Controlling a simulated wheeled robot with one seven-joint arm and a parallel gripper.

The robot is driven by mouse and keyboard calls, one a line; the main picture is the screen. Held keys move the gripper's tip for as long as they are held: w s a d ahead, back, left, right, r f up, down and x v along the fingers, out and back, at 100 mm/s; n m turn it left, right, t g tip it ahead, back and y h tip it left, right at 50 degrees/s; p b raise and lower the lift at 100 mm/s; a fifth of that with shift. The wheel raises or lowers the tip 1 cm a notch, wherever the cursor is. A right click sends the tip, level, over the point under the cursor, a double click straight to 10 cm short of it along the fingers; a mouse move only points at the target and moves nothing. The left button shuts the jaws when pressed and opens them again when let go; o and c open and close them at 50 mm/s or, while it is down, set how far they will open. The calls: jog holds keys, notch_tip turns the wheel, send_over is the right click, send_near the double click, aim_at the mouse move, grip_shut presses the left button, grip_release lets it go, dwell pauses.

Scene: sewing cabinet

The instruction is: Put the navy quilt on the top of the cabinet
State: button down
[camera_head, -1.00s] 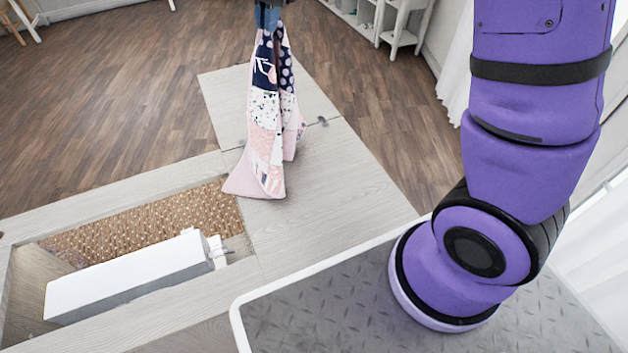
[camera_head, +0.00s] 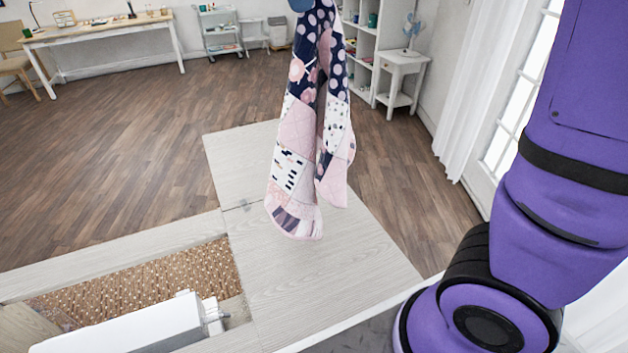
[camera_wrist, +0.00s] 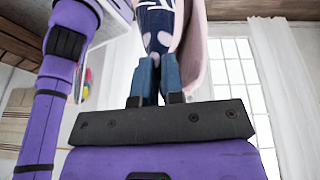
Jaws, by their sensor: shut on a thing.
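The quilt (camera_head: 296,140) is a patchwork of navy, pink and white pieces. In the head view it hangs in long folds above the cabinet top (camera_head: 320,270), which is pale wood. Its lower end hangs over the top; I cannot tell whether it touches. In the wrist view my gripper (camera_wrist: 157,72) is shut on the quilt (camera_wrist: 157,25), its blue fingers close together on the navy cloth. In the head view only a bit of my gripper shows at the top edge.
An opening in the cabinet at the lower left holds a white sewing machine (camera_head: 125,330). A pale flap (camera_head: 235,165) extends behind the top. A desk (camera_head: 100,32), a small white table (camera_head: 402,75) and shelves stand farther back. Wooden floor (camera_head: 130,120) lies between.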

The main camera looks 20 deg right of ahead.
notch_tip(320, 180, down, 7)
jog(key=s+m, duration=0.1)
jog(key=m, duration=0.1)
jog(key=shift+s+d+f+h, duration=0.2)
jog(key=shift+s+d+h, duration=0.1)
jog(key=shift+d, duration=0.15)
dwell(0.9)
jog(key=w+d+m+g+y, duration=0.1)
jog(key=w+d+m, duration=0.3)
jog(key=w, duration=0.5)
jog(key=w+d+r+m+b, duration=0.1)
jog(key=w+d+m, duration=0.1)
jog(key=w+d, duration=0.6)
jog(key=w+d+m+g+y, duration=0.1)
jog(key=w+d+m, duration=0.25)
jog(key=w, duration=0.75)
jog(key=shift+n, duration=0.35)
jog(key=s+a+f, duration=0.9)
jog(key=s+f, duration=0.8)
jog(key=s+a+f, duration=0.9)
jog(key=s+f, duration=0.8)
jog(key=f, duration=0.1)
jog(key=s+a+f, duration=1)
jog(key=s+f, duration=0.7)
jog(key=shift+a+f, duration=0.1)
jog(key=shift+f, duration=0.3)
